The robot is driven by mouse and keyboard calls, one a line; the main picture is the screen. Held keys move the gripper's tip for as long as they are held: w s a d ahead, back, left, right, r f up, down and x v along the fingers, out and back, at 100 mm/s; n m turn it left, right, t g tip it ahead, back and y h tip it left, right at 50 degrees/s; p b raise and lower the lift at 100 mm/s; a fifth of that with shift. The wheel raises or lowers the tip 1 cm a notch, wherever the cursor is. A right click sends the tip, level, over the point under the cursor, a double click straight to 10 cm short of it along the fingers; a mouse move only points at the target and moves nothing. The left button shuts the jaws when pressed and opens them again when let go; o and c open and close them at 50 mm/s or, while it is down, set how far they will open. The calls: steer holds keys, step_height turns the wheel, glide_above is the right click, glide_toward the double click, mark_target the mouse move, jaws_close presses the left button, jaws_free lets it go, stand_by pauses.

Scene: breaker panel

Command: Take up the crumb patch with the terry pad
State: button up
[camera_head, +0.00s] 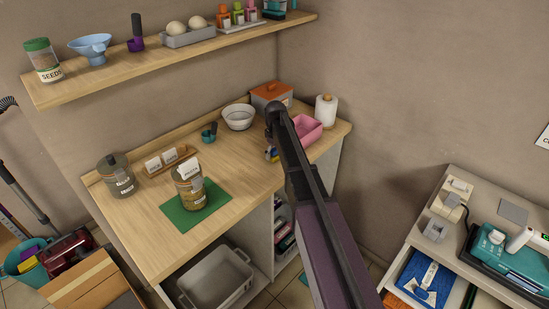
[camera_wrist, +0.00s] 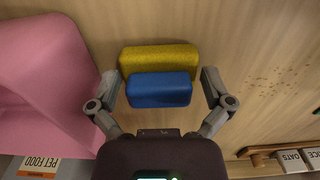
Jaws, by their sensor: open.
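The terry pad shows in the wrist view as a fuzzy yellow slab (camera_wrist: 160,56) with a smaller blue block (camera_wrist: 160,90) in front of or on top of it; I cannot tell how they join. My gripper (camera_wrist: 160,82) is open, with one finger on each side of the blue block and a gap at both sides. The crumb patch (camera_wrist: 280,80) is a scatter of small brown specks on the wooden counter, right of the pad in the wrist view. In the head view my arm covers most of the pad, and I cannot make out the crumbs.
A pink bin (camera_wrist: 40,85) stands close left of my gripper in the wrist view. On the counter (camera_head: 150,215) are a white bowl (camera_head: 238,117), an orange box (camera_head: 271,95), a paper roll (camera_head: 326,110), jars and a green mat (camera_head: 196,209). A shelf (camera_head: 120,75) hangs above.

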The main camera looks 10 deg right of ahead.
stand_by(0.5)
steer(key=c, duration=0.8)
steer(key=shift+o, duration=0.2)
steer(key=shift+r, duration=0.1)
step_height(320, 180, up, 3)
steer(key=p, duration=0.3)
steer(key=s+d+r+p, duration=0.1)
steer(key=s, duration=0.6)
steer(key=s+d+p, duration=0.1)
steer(key=s+d, duration=0.1)
steer(key=s, duration=0.6)
steer(key=shift+s+d+r, duration=0.3)
steer(key=shift+r, duration=0.1)
